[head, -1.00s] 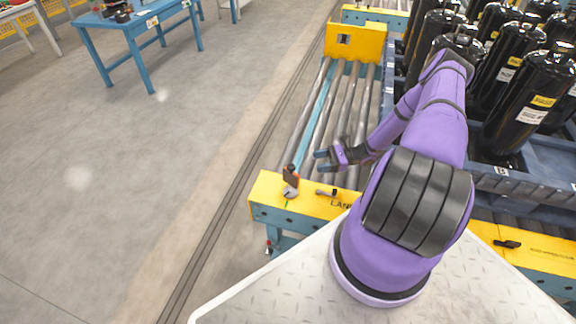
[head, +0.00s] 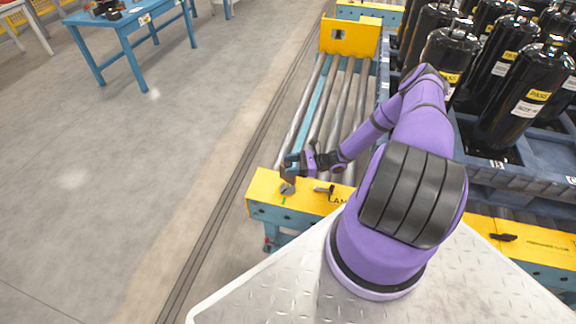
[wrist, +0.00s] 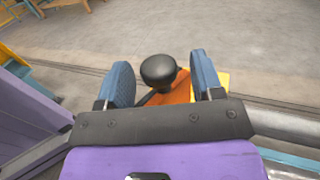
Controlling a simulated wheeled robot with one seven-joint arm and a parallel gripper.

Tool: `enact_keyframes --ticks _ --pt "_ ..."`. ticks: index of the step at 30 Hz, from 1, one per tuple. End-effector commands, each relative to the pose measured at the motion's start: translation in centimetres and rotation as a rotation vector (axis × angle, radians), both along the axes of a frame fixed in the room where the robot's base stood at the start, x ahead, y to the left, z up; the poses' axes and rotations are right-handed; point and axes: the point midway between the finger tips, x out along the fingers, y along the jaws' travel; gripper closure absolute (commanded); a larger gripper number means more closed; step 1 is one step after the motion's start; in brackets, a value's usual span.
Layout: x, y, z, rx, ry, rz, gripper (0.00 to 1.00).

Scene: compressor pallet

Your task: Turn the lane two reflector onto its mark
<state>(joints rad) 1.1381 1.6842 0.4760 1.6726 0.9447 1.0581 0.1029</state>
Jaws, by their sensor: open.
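The lane two reflector (wrist: 172,92) shows in the wrist view as an orange plate with a round black knob on top. It stands between the two blue fingers of my gripper (wrist: 165,84), which are open with a gap on each side. In the head view my gripper (head: 288,165) is at the reflector and hides most of it. The reflector's round grey base (head: 287,188) sits on the yellow end plate (head: 262,187). A short green mark (head: 284,200) lies on the plate just in front of the base. Which way the reflector faces is hidden.
A small dark-handled lever (head: 324,189) sits on the yellow plate to the right of the reflector. Conveyor rollers (head: 341,105) run back to a yellow stop (head: 350,37). Black compressors (head: 515,97) stand in blue pallets at right.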

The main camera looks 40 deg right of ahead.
Motion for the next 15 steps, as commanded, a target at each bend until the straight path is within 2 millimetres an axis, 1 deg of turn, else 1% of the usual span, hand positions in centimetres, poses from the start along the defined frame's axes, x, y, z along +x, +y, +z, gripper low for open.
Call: enact_keyframes --ticks 4,12,13,14,15 --pt "0.39 0.72 0.01 0.001 0.0 0.0 0.39" --pt "0.47 0.84 0.01 0.001 -0.001 0.0 0.39" --pt "0.47 0.84 0.01 0.001 -0.001 0.0 0.42" --pt "0.47 0.82 0.01 0.001 -0.001 0.0 0.49" --pt "0.46 0.83 0.01 0.001 -0.001 0.0 0.58"
